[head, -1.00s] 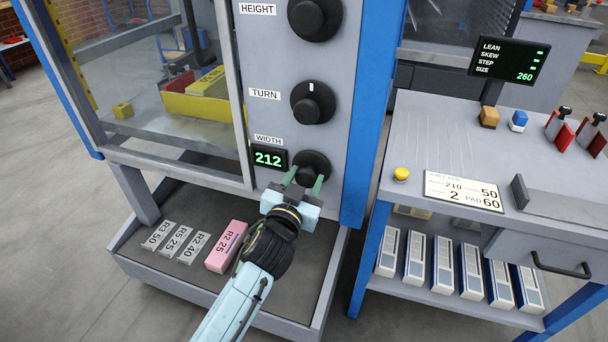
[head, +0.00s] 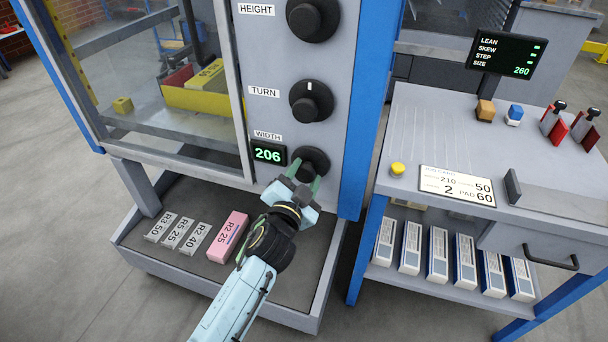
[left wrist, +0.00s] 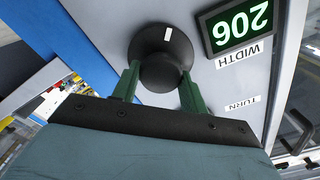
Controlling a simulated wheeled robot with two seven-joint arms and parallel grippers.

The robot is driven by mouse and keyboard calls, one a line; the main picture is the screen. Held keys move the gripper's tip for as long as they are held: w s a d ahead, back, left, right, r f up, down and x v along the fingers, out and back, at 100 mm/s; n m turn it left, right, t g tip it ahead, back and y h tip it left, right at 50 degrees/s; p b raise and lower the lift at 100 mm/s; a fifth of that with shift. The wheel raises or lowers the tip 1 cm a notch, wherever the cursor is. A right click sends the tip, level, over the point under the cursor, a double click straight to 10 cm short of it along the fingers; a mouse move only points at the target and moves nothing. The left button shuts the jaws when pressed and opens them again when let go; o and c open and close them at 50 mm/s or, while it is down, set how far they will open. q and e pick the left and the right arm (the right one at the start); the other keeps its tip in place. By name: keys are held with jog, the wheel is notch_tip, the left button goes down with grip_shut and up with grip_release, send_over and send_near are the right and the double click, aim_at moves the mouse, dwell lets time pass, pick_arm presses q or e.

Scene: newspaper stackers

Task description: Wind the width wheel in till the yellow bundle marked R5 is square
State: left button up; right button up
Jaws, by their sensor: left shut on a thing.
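The black width wheel (head: 310,160) is the lowest knob on the grey panel. My left gripper (head: 305,178) is shut on its hub, one green finger on each side; the wheel also shows in the left wrist view (left wrist: 160,50), where the grip looks rolled. The green WIDTH display (head: 268,153) reads 206. A yellow bundle (head: 207,75) lies behind the clear guard beside a yellow wall; its marking is too small to read surely, and I cannot tell whether it is square. My right gripper is not in view.
The turn knob (head: 311,101) and height knob (head: 313,18) sit above the width wheel. A pink block (head: 228,238) and grey labelled blocks lie on the low tray below. The bench at right carries a job card (head: 457,186) and a status screen (head: 507,55).

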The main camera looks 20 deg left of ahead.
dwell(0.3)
pick_arm(q)
jog(key=o, duration=0.9)
jog(key=shift+o, duration=0.2)
jog(key=shift+s, duration=0.45)
jog(key=s+p, duration=0.1)
jog(key=s, duration=1.1)
jog(key=shift+s+a+p, duration=0.2)
jog(key=shift+s+p, duration=0.05)
jog(key=shift+p, duration=0.15)
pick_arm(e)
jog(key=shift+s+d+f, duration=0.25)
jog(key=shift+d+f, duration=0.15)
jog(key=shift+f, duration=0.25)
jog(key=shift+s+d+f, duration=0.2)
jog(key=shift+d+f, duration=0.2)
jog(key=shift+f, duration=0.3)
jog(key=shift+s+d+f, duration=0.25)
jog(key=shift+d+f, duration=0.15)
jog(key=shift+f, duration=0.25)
pick_arm(q)
jog(key=shift+f, duration=0.1)
